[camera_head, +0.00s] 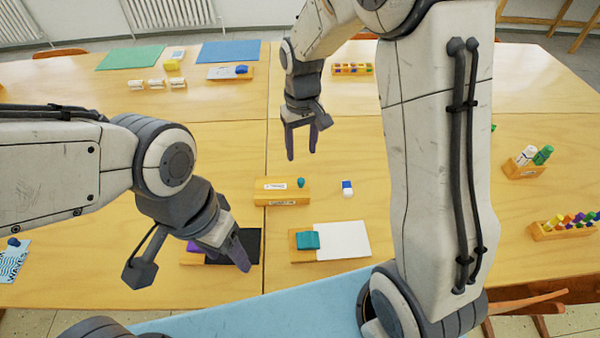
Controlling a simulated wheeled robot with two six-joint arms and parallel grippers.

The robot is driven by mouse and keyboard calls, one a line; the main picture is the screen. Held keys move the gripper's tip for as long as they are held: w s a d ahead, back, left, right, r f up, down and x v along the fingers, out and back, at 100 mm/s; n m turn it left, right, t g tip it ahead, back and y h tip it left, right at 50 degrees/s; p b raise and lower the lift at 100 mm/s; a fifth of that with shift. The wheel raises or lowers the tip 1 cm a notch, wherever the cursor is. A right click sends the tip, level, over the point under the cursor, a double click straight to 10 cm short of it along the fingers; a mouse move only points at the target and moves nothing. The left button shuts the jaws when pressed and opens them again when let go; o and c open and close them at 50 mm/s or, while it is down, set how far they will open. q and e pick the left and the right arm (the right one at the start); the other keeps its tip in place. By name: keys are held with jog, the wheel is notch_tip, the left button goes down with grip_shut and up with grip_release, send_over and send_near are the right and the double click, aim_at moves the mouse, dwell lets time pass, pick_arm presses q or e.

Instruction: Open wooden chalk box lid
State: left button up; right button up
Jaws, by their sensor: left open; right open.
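The wooden chalk box (268,194) appears to be the small box with white labels near the middle of the table. Its top looks closed, and a small teal piece (300,183) sits at its right end. My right gripper (301,156) is open and empty, with its fingers pointing down above and behind the box. My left gripper (238,262) is open, low at the front left of the box, over a black sheet (247,241). It partly hides a wooden block (190,258) with a purple piece there.
A wooden block (301,256) with a teal piece lies by a white sheet (342,240) in front of the box. A blue and white eraser (347,188) lies to its right. Marker holders (523,168) stand at far right. Bare table surrounds the box.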

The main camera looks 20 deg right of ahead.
aim_at(301, 180)
notch_tip(301, 180, down, 10)
jog(key=shift+f, duration=0.1)
dwell(0.4)
grip_shut()
dwell(1.3)
